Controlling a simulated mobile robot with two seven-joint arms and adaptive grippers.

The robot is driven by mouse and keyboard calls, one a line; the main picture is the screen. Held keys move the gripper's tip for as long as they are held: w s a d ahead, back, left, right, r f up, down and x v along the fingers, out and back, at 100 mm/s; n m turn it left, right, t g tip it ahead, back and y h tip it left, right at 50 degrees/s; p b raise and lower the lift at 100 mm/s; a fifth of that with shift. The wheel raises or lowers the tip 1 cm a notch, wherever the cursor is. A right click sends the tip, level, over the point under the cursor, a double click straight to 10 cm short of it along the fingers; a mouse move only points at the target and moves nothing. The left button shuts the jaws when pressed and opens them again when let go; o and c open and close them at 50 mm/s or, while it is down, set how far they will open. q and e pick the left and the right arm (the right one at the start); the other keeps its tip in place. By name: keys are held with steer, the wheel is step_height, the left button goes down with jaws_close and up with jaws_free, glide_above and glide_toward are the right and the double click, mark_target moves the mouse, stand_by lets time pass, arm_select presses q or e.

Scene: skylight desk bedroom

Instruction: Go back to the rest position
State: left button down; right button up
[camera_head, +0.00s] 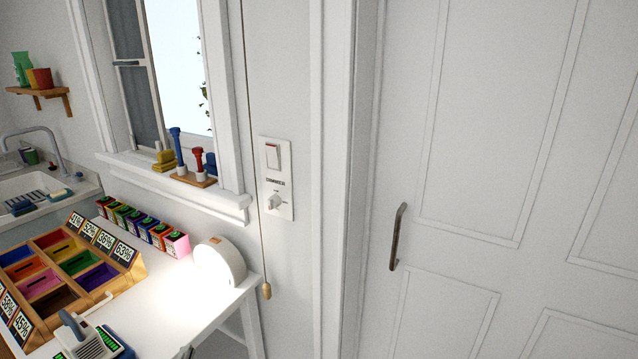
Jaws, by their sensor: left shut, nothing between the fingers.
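Only a small dark tip of my left gripper (187,352) shows at the bottom edge of the head view, in front of the white table's right part. It is shut and nothing shows in it. The rest of my left arm is out of the picture. My right gripper is not in view.
The white table (150,318) bears a wooden sorting box (137,272), several coloured small boxes (177,244), a white rounded lamp (222,262) and a grey handheld device (85,342). A wall switch panel (276,180) and a closed white door (480,200) stand right.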

arm_select(q)
steer(key=s+d+f+m+h, duration=0.2)
steer(key=s+d+m+h, duration=0.3)
steer(key=m, duration=0.6)
steer(key=s+d+f+m+g+y, duration=0.1)
steer(key=s+d+f+m+g, duration=0.2)
steer(key=s+f+m+g, duration=0.3)
steer(key=s+f+m, duration=0.5)
steer(key=f+m, duration=0.4)
steer(key=shift+s+f+m+g, duration=0.3)
steer(key=shift+s+f, duration=0.05)
